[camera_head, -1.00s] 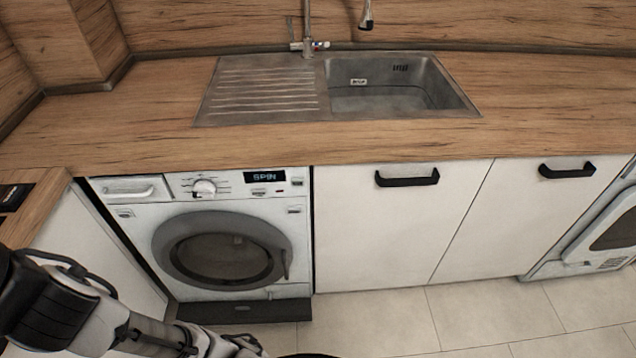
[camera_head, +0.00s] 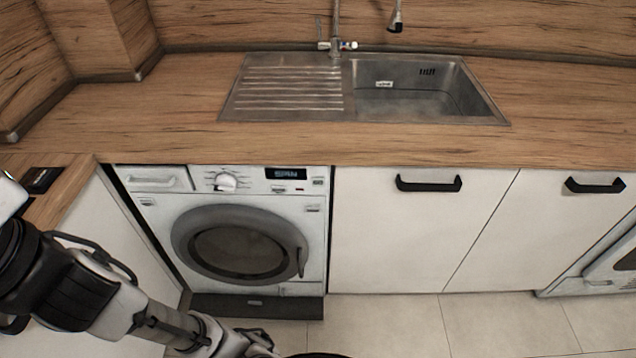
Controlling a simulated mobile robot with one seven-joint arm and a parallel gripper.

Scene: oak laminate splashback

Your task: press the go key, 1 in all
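A white washing machine (camera_head: 165,205) is built in under the counter. Its control panel has a round dial (camera_head: 225,181) and a dark display (camera_head: 286,174) with lettering that I cannot read clearly now. Small keys (camera_head: 299,190) sit below and beside the display, too small to tell which is the go key. The round door (camera_head: 240,245) looks shut. My arm (camera_head: 120,310) reaches in from the lower left, in front of and below the machine. My gripper is not visible; the arm runs out of the picture at the bottom edge.
A wooden counter (camera_head: 150,130) with a steel sink (camera_head: 430,95) and tap (camera_head: 337,30) lies above. White cupboards with black handles (camera_head: 428,184) stand to the right. A side counter with a dark item (camera_head: 40,180) is at the left. The tiled floor (camera_head: 390,325) is clear.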

